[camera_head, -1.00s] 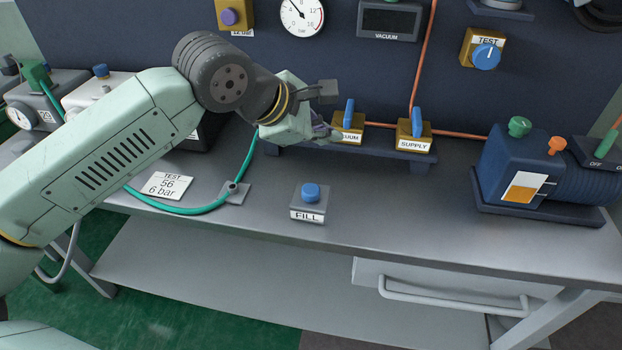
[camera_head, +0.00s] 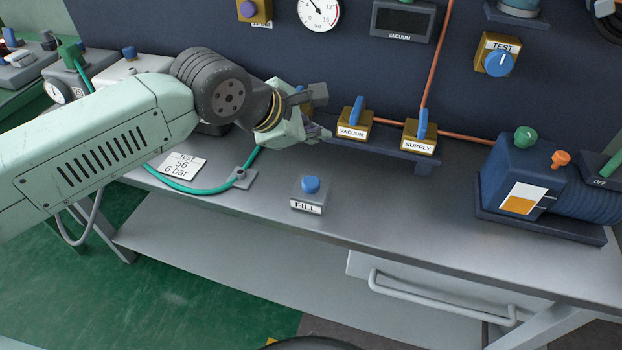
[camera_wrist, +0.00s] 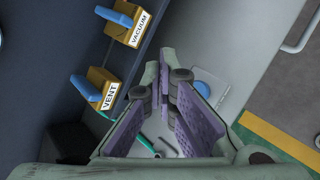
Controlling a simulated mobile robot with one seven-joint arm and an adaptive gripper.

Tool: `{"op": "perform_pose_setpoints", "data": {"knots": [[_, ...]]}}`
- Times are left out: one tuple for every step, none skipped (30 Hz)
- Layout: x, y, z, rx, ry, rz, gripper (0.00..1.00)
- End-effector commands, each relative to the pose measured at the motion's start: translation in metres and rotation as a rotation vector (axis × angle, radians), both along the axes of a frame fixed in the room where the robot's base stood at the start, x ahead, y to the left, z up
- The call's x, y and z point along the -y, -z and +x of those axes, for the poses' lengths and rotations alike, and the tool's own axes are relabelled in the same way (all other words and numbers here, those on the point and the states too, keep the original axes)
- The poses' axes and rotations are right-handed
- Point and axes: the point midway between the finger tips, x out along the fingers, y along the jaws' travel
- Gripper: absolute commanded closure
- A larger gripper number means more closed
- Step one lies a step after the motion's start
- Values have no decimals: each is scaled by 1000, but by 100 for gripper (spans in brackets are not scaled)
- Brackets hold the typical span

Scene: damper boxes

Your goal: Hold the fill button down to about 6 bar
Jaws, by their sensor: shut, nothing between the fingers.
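The fill button (camera_head: 311,185) is a blue cap on a small grey box labelled FILL, on the front part of the grey bench. The wrist view shows its blue cap (camera_wrist: 202,89) partly behind the fingers. My gripper (camera_head: 322,133) is shut and empty, above the bench and behind the button, apart from it. It also shows in the wrist view (camera_wrist: 158,72). The round pressure gauge (camera_head: 319,12) is on the dark back panel, cut by the top edge. Its needle points to the upper left, and the exact reading is too small to tell. A card (camera_head: 181,166) reads TEST 56, 6 bar.
The vacuum valve (camera_head: 354,124) and supply valve (camera_head: 421,136) stand on a ledge beside my gripper. The vent valve (camera_wrist: 98,88) shows in the wrist view. A green hose (camera_head: 200,190) lies left of the button. A blue pump (camera_head: 520,175) stands right. Bench between button and pump is clear.

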Motion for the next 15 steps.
{"op": "perform_pose_setpoints", "data": {"knots": [[0, 0, 0, 0, 0, 0, 100], [0, 0, 0, 0, 0, 0, 100], [0, 1, 0, 0, 0, 0, 100], [0, 2, 0, 0, 0, 0, 100], [0, 4, 0, 0, 0, 0, 100], [0, 6, 0, 0, 0, 0, 100], [0, 8, 0, -1, 1, 0, 100], [0, 10, 0, -1, 0, 1, 100], [0, 13, 0, -1, 0, 1, 100], [0, 16, 0, -1, 0, 1, 100], [0, 19, 0, 0, -1, 1, 100], [0, 24, 0, 0, -1, 1, 100], [0, 28, 0, 0, -1, 1, 100], [0, 33, 0, 0, -1, 1, 100], [0, 38, 0, 0, -1, 1, 100]]}}
